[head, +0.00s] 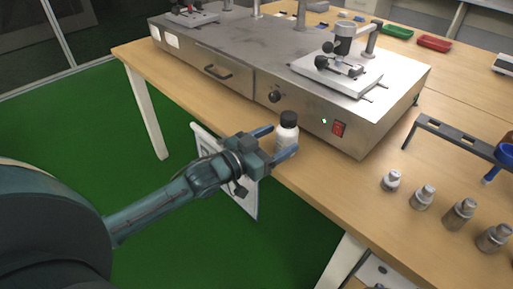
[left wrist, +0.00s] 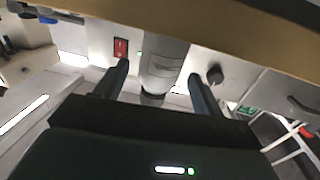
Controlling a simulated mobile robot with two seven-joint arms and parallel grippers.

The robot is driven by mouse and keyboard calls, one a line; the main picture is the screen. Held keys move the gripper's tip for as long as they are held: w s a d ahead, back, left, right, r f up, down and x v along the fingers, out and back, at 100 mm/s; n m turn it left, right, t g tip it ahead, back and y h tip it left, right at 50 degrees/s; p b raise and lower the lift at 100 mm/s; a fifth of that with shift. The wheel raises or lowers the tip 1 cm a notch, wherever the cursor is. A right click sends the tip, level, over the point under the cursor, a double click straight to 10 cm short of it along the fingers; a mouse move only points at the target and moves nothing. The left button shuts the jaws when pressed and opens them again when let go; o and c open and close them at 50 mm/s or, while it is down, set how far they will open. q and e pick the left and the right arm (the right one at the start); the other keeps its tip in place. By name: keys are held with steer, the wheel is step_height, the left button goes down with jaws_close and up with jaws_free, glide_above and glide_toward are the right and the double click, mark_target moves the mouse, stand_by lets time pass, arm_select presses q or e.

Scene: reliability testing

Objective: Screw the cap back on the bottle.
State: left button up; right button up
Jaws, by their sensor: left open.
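A small white bottle (head: 286,136) stands near the table's front edge, before the metal machine. A black cap (head: 289,118) sits on its top; I cannot tell how tight it is. My left gripper (head: 284,139) is open, with one finger on each side of the bottle. In the left wrist view the bottle (left wrist: 165,62) shows between the two spread fingers (left wrist: 158,82), with a gap on each side, and its dark cap (left wrist: 152,98) shows in part. My right gripper is in neither view.
The metal machine (head: 222,72) with a red switch (head: 339,128) stands close behind the bottle on the wooden table (head: 330,190). Several small metal-and-white weights (head: 422,196) and a dark rack (head: 455,135) stand to the right. Bare tabletop lies between them and the bottle.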

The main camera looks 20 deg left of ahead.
arm_select(q)
steer(key=v, duration=0.6)
steer(key=shift+s+a, duration=0.2)
steer(key=shift+s, duration=0.15)
steer(key=s+d+f+n+g+y, duration=0.1)
steer(key=s+d+f+y, duration=0.1)
steer(key=s, duration=0.5)
steer(key=s+d+f+n+y, duration=0.1)
steer(key=s+d+f+n, duration=0.1)
steer(key=s, duration=0.6)
steer(key=shift+s+d+f+g+y, duration=0.35)
steer(key=shift+d+f, duration=0.3)
steer(key=shift+d, duration=0.65)
steer(key=shift+w, duration=0.1)
